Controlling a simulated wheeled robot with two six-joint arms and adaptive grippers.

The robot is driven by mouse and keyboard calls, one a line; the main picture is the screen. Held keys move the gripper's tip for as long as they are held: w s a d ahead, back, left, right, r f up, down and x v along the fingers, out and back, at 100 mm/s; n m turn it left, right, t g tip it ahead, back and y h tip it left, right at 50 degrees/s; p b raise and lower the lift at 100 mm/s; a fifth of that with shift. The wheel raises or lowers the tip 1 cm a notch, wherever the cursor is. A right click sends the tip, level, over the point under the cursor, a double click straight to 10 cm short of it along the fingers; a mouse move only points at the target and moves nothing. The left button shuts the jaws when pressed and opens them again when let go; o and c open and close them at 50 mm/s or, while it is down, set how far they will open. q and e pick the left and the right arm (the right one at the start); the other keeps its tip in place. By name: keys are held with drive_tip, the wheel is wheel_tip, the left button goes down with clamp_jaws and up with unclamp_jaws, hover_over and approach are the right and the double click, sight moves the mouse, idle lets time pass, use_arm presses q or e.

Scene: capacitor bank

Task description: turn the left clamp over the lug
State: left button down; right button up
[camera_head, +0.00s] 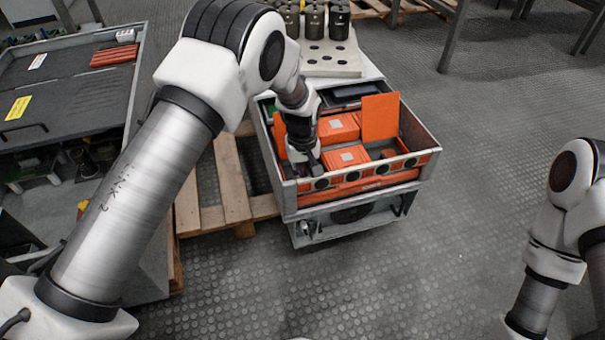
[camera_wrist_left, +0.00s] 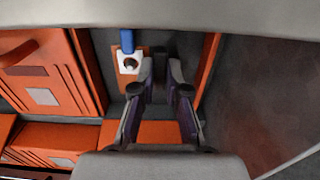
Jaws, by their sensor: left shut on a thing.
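My left gripper (camera_head: 306,160) reaches down into the front left of the grey case, and it also shows in the left wrist view (camera_wrist_left: 162,72). Its fingers are shut on a narrow dark piece (camera_wrist_left: 161,70), which I take to be the left clamp; the fingers hide much of it. My right gripper is out of view.
The grey case (camera_head: 432,150) holds orange blocks (camera_head: 346,158) and an upright orange panel (camera_head: 380,117). Its walls stand close around my left gripper. A wooden pallet (camera_head: 228,180) and a workbench (camera_head: 75,90) are at left. Dark cylinders (camera_head: 314,22) stand behind.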

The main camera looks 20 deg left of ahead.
use_arm(q)
drive_tip(key=shift+r+m+p, duration=0.2)
drive_tip(key=shift+m+p, duration=0.2)
drive_tip(key=shift+p, duration=0.5)
drive_tip(key=m+p, duration=0.6)
drive_tip(key=p, duration=0.2)
drive_tip(key=shift+p, duration=0.3)
drive_tip(key=m+p, duration=0.2)
drive_tip(key=m, duration=0.1)
drive_tip(key=shift+s, duration=0.1)
drive_tip(key=m+p, duration=0.1)
drive_tip(key=m, duration=0.1)
drive_tip(key=shift+m, duration=0.4)
drive_tip(key=m+p, duration=0.1)
drive_tip(key=m, duration=0.1)
drive_tip(key=shift+f+m+p, duration=0.1)
drive_tip(key=shift+m+p, duration=0.2)
drive_tip(key=shift+f+m+p, duration=0.1)
drive_tip(key=shift+m+p, duration=0.25)
drive_tip(key=shift+m, duration=0.95)
